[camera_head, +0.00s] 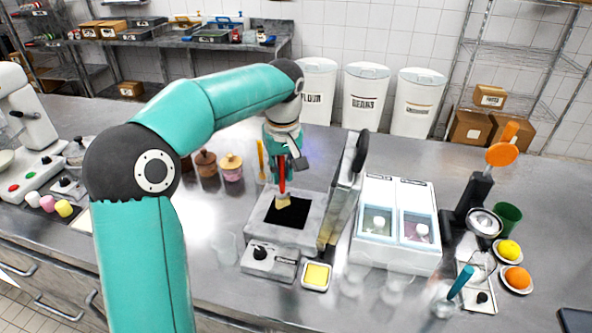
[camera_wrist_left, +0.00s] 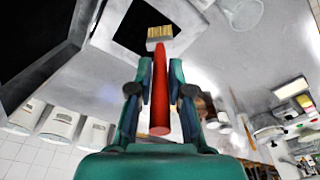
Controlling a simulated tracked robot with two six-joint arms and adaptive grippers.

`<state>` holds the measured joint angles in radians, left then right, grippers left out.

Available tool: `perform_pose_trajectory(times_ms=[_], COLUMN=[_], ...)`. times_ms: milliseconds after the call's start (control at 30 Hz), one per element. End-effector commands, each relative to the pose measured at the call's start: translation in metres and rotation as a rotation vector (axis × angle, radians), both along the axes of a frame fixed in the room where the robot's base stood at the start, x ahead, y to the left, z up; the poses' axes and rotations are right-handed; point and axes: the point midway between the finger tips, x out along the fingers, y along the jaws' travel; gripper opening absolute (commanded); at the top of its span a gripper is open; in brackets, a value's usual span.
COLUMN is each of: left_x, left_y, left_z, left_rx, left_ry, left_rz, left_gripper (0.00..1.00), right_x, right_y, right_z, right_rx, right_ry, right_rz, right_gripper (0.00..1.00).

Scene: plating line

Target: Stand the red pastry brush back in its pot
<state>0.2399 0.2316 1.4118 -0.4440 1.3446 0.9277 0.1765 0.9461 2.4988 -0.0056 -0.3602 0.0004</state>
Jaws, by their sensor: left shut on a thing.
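The red pastry brush (camera_head: 282,187) is held in my left gripper (camera_head: 281,167), handle up and pale bristles down. In the left wrist view, both fingers of my left gripper (camera_wrist_left: 160,92) close on the red handle of the brush (camera_wrist_left: 160,70). A clear pot (camera_head: 445,300) with a teal-handled tool stands at the front right. I cannot tell for sure which pot belongs to the red brush. My right gripper is out of view.
A tall grey panel (camera_head: 342,195) and a white two-bin unit (camera_head: 396,257) stand right of the appliance. A yellow-filled dish (camera_head: 316,275) sits in front. Lidded jars (camera_head: 231,167) stand left of my gripper. A green cup (camera_head: 508,216) stands far right.

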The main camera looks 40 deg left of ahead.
Motion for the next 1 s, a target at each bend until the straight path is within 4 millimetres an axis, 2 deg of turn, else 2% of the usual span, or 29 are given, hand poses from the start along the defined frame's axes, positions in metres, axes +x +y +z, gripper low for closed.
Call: perform_pose_trajectory(times_ms=[33,200,300,400,500,667,1000], left_x=[-0.019,-0.081,-0.112,-0.132,-0.143,-0.145,-0.145], left_y=[0.009,0.032,0.043,0.052,0.058,0.061,0.060], left_z=[-0.005,-0.006,-0.005,-0.002,0.001,-0.003,-0.030], left_rx=[0.002,0.004,0.005,0.005,0.006,0.006,0.005], left_ry=[-0.004,-0.005,-0.004,-0.003,0.000,0.000,0.001], left_rz=[0.023,0.107,0.165,0.212,0.240,0.249,0.248], left_gripper=[0.00,0.00,0.00,0.00,0.00,0.00,0.00], right_x=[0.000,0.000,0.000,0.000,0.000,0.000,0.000], right_y=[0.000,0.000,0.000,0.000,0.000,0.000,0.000], right_z=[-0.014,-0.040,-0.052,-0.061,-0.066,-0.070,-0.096], right_rx=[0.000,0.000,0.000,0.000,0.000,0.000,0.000], right_ry=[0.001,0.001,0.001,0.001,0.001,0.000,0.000], right_rz=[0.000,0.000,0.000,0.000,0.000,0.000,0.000], right_gripper=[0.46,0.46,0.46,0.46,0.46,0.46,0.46])
